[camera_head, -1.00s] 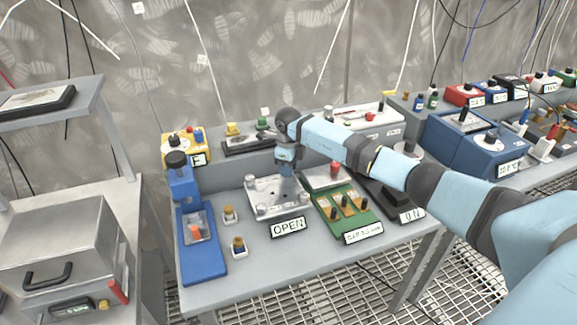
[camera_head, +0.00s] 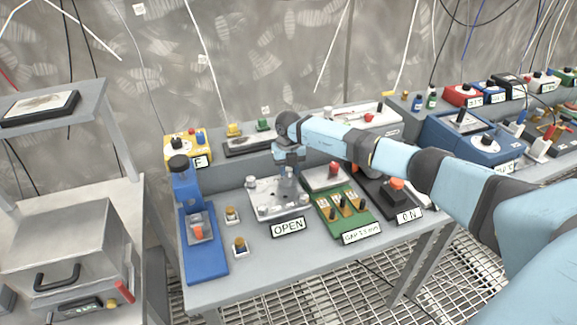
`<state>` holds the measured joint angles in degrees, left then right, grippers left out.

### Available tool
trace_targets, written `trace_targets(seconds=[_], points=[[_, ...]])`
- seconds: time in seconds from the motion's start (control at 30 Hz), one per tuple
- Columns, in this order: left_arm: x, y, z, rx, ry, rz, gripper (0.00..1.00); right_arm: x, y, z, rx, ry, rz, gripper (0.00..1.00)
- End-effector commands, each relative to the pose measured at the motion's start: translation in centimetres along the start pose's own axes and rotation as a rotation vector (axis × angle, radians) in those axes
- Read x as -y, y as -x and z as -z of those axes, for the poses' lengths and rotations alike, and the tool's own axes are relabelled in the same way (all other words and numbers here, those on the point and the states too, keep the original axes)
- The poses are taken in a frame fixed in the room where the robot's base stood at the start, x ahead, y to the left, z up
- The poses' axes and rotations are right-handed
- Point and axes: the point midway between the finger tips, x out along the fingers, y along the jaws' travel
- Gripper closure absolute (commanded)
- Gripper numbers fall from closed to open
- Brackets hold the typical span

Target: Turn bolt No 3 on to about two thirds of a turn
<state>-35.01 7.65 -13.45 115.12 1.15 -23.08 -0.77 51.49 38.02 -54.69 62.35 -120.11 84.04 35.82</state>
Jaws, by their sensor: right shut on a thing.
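The metal plate (camera_head: 275,199) lies on the bench behind the OPEN label (camera_head: 288,227). Bolt heads show at its back left (camera_head: 251,182), front left (camera_head: 263,210) and front right (camera_head: 304,199). No bolt numbers can be read, so I cannot tell which is No 3. My right gripper (camera_head: 288,173) points down at the plate's back right part, shut on what looks like a bolt there. The jaws largely hide that bolt, and its turn angle cannot be seen. My left gripper is not in view.
A blue press-like device (camera_head: 204,253) stands left of the plate. A green board with switches (camera_head: 355,228) and a black unit with an orange-red button (camera_head: 396,184) stand to the right. Two small knobbed blocks (camera_head: 239,246) (camera_head: 232,215) sit between press and plate.

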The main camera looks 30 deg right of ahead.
Motion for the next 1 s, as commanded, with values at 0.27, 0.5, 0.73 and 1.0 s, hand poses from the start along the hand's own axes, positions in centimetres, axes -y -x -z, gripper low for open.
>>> trace_targets(seconds=[0.27, 0.5, 0.73, 1.0], points=[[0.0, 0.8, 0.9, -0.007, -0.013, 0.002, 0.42, 0.0, 0.3, -0.1, 0.001, -0.26, 0.0, 0.91], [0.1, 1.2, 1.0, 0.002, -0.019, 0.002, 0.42, 0.0, 0.2, 0.0, 0.0, -0.451, 0.0, 0.91], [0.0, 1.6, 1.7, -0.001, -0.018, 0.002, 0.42, 0.0, 0.2, -0.1, 0.001, -0.575, -0.001, 0.91], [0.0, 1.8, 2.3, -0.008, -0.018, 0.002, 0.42, 0.0, 0.1, -0.1, 0.001, -0.642, -0.001, 0.91]])
